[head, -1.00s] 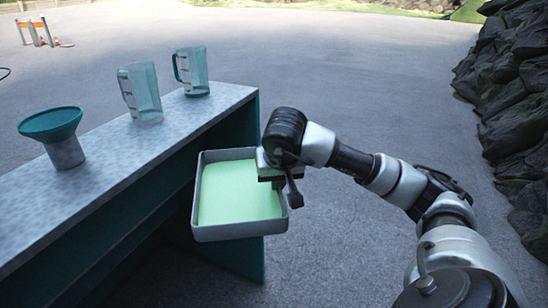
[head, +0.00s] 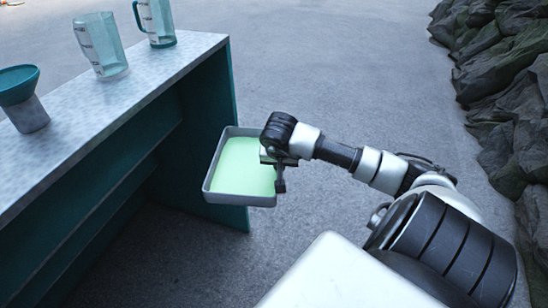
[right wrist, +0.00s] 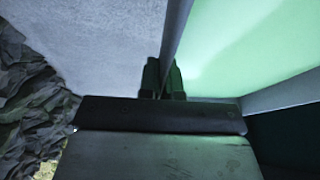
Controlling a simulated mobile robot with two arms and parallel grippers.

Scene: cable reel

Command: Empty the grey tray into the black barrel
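The grey tray (head: 238,199) is a shallow rectangular pan holding pale green liquid (head: 240,165). It hangs in the air in front of the bench end, roughly level. My right gripper (head: 279,172) is shut on the tray's right-hand wall. In the right wrist view its fingers (right wrist: 163,78) straddle the thin wall, with the green contents to the right. The black barrel is not in view. My left gripper is not in view.
A bench (head: 108,97) with teal sides stands at left, close to the tray. Paved ground (head: 340,70) between is open.

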